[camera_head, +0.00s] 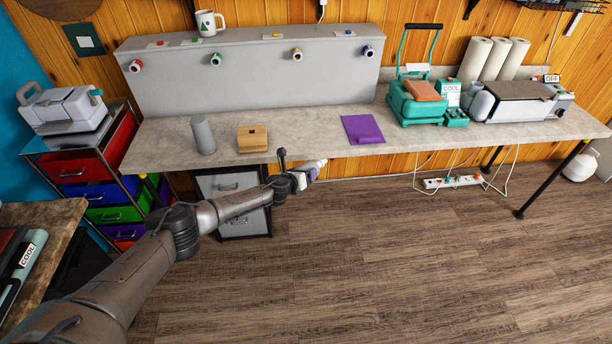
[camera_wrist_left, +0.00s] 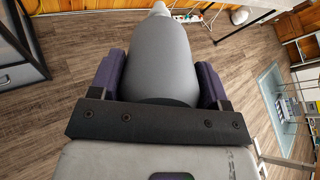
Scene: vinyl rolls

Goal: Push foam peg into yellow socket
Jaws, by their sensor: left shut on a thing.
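My left gripper (camera_head: 312,169) is in front of the bench, low beside its front edge and above the floor. In the left wrist view, its purple fingers (camera_wrist_left: 160,85) are shut on a grey rounded peg (camera_wrist_left: 160,55) with a pale tip, which appears to be the foam peg. In the head view only a small whitish end of it shows. The yellow socket (camera_head: 297,54) is a small ringed fitting on the front of the long grey box at the back of the bench, well apart from the gripper. My right gripper is not in view.
The grey box (camera_head: 180,92) also carries red (camera_head: 136,66), green (camera_head: 216,60) and blue (camera_head: 368,51) fittings. Open floor lies in front.

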